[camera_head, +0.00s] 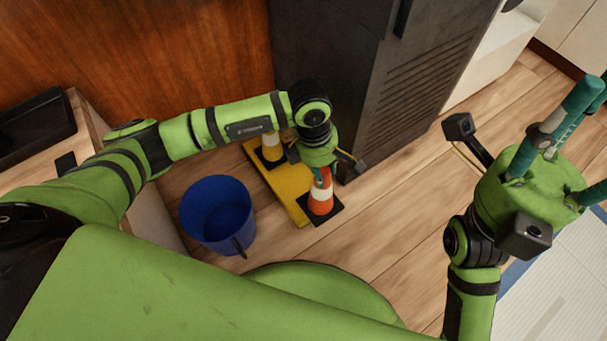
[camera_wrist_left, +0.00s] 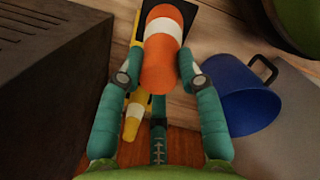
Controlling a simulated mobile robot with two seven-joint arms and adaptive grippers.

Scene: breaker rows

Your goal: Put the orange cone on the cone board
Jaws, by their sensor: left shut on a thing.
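The orange cone (camera_head: 321,199) has a white band and a square black base. My left gripper (camera_head: 321,178) is shut on its upper part from above. In the left wrist view the orange cone (camera_wrist_left: 160,65) is upright between the teal fingers (camera_wrist_left: 157,85). The cone board (camera_head: 292,206) is a yellow strip on the floor, with a yellow cone (camera_head: 270,147) at its far end. The orange cone's base overlaps the board's near right edge in the head view; whether it touches the board or floor I cannot tell. My right gripper (camera_head: 572,140) is raised, empty, its fingers apart.
A blue bucket (camera_head: 218,214) with a dark handle stands just left of the board. A dark vented cabinet (camera_head: 415,85) stands close behind and right of the cone. Wooden floor (camera_head: 400,215) is clear to the right. A low wooden unit stands at the left.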

